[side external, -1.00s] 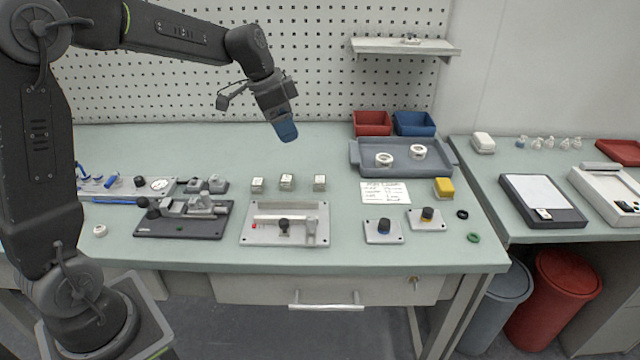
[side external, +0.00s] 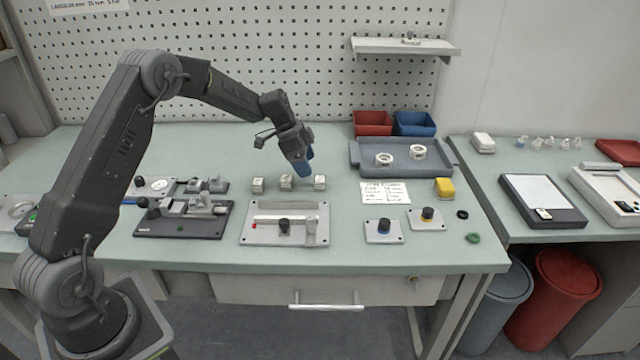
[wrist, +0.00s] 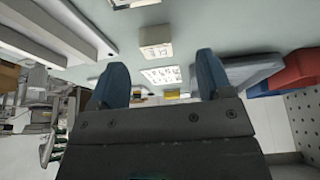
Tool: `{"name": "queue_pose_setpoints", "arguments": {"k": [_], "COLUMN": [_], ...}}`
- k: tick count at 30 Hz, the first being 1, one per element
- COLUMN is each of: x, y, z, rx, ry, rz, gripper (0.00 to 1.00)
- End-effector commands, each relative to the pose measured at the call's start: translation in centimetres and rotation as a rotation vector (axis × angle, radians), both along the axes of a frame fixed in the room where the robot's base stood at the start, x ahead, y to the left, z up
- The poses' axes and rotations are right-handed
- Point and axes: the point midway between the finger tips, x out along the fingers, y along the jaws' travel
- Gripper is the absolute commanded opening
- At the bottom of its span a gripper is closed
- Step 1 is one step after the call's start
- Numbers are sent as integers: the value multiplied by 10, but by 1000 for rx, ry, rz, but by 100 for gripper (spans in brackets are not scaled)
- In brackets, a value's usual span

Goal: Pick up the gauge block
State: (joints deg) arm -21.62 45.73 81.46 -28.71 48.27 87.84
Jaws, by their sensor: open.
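Several small pale blocks with dark markings stand in a row on the bench: a left one (side external: 257,185), a middle one (side external: 287,182) and a right one (side external: 319,183). I cannot tell which is the gauge block. My gripper (side external: 303,163) is tilted down, its blue fingertips just above and behind the middle and right blocks. In the wrist view my gripper (wrist: 162,72) is open and empty. A marked block (wrist: 155,36) shows ahead of the gap between the fingers, apart from them. Part of another block (wrist: 133,3) shows at the top edge.
A plate fixture with a bar (side external: 260,237) lies in front of the blocks. A dark fixture (side external: 180,223) is to the left. A printed card (side external: 385,193) and a grey tray (side external: 440,167) with white rings are to the right. Red and blue bins stand behind.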

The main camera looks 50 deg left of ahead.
Motion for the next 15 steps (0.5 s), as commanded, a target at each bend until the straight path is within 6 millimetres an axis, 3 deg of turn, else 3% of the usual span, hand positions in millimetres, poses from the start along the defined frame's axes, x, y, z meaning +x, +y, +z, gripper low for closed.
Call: {"name": "queue_pose_setpoints", "arguments": {"k": [15], "x": [19], "y": [-30], "z": [-43], "rx": [0], "ry": [1], "rz": [-1], "gripper": [72]}}
